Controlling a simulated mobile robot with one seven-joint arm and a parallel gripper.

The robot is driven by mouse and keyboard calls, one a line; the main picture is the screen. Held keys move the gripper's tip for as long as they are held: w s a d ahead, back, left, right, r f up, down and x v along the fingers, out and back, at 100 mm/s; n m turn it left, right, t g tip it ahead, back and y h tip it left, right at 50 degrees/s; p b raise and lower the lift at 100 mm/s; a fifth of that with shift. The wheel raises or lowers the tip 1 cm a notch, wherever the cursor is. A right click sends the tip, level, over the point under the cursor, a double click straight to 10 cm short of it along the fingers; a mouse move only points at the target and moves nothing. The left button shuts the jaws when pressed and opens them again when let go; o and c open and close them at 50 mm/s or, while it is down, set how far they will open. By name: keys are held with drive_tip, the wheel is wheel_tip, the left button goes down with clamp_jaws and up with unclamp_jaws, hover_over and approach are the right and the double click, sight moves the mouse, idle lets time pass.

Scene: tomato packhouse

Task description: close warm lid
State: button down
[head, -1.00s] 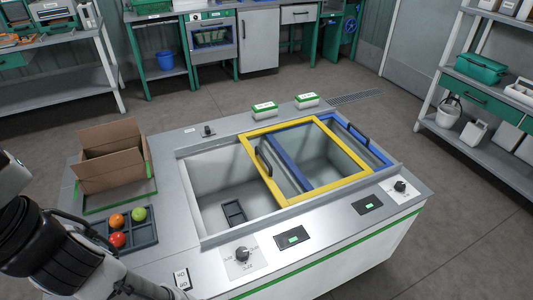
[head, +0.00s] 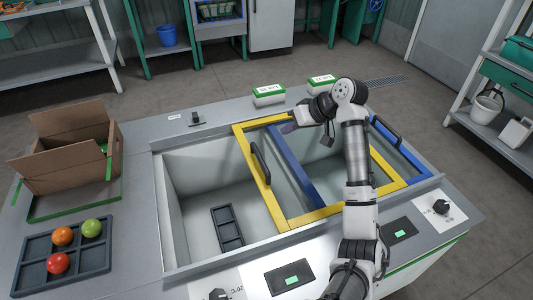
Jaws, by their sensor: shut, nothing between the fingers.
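The chest has two framed glass lids. The yellow-framed lid (head: 268,185) lies over the middle and right of the opening, with a black handle (head: 260,162) on its left bar. The blue-framed lid (head: 402,149) overlaps it, its left bar under the yellow lid's glass. The left part of the chest (head: 172,225) is uncovered. No readable label tells which lid is the warm one. My gripper (head: 289,128) is shut and empty above the far part of the yellow lid, right of and beyond its handle, apart from it. My arm hides part of the lids' right side.
A black divided tray (head: 228,228) lies on the open compartment's floor. A tray (head: 37,277) with red, orange and green tomatoes and an open cardboard box (head: 60,170) stand at left. White-and-green boxes (head: 268,100) stand on the far rim. Knobs and displays line the near rim.

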sight(283, 162)
drive_tip(key=s+d+f+g, duration=0.1)
drive_tip(key=s+d+f, duration=0.1)
drive_tip(key=d, duration=0.3)
drive_tip(key=x, duration=0.9)
drive_tip(key=shift+a+f, duration=0.1)
drive_tip(key=shift+a, duration=0.3)
drive_tip(key=a, duration=0.2)
drive_tip(key=s+a, duration=0.1)
drive_tip(key=shift+s+r+p, duration=0.1)
drive_tip(key=shift+r+p, duration=0.2)
drive_tip(key=shift+p, duration=0.1)
drive_tip(key=shift+s+a, duration=0.15)
drive_tip(key=shift+a, duration=0.25)
